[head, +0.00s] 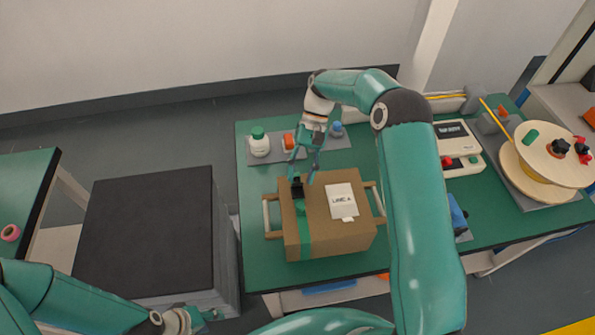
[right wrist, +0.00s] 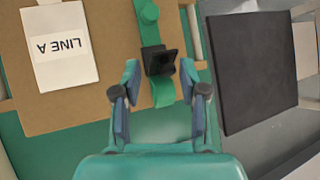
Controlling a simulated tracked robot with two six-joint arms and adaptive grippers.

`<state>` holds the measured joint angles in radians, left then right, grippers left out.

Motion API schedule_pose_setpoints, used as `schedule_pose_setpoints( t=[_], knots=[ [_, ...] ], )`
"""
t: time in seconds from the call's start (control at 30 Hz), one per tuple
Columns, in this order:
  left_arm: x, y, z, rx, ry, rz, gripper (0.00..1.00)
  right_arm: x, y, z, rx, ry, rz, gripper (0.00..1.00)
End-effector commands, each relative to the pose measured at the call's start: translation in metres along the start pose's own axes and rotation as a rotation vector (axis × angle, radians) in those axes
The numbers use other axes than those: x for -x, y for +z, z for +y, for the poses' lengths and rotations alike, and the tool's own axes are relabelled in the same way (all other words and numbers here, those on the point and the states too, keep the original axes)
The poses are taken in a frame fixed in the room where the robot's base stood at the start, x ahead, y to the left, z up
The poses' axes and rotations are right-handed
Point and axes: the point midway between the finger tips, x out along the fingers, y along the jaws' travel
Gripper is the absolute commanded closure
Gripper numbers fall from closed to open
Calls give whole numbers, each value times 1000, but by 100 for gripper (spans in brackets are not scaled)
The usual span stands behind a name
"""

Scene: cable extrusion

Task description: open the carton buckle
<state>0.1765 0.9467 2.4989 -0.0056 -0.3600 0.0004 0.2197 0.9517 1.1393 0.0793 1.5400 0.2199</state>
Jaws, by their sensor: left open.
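A brown carton (head: 355,240) with a white "LINE A" label (head: 341,201) stands on the green table. A green strap (head: 305,247) runs over its left part and carries a black buckle (head: 296,188). The buckle (right wrist: 160,61) also shows in the right wrist view, with green strap on both sides of it. My right gripper (head: 302,176) is open over the carton's far edge, by the buckle. In the right wrist view its fingers (right wrist: 160,75) stand apart on either side of the buckle, with visible gaps. My left gripper (head: 195,318) is open and low at the lower left, away from the carton.
A white bottle with a green cap (head: 260,144) and small orange and blue items stand on a grey mat behind the carton. A beige device (head: 459,145) and a wooden reel (head: 540,165) are to the right. A dark-topped block (head: 145,230) stands left of the table.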

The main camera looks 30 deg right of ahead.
Motion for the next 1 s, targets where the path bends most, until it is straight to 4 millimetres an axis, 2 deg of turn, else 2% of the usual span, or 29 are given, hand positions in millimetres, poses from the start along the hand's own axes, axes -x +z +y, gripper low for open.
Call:
schedule_pose_setpoints(
  t=[0.27, 0.7, 1.0],
  knots=[
    [1, 0, 0, 0, 0, 0, 57, 8, -1, -1, 1, -2, 3, 57],
    [0, 0, 0, 0, 0, 0, 57, 60, -4, -1, 0, -1, 3, 57],
    [0, 0, 0, 0, 0, 0, 57, 75, -3, -1, 0, -1, 1, 57]
  ],
)
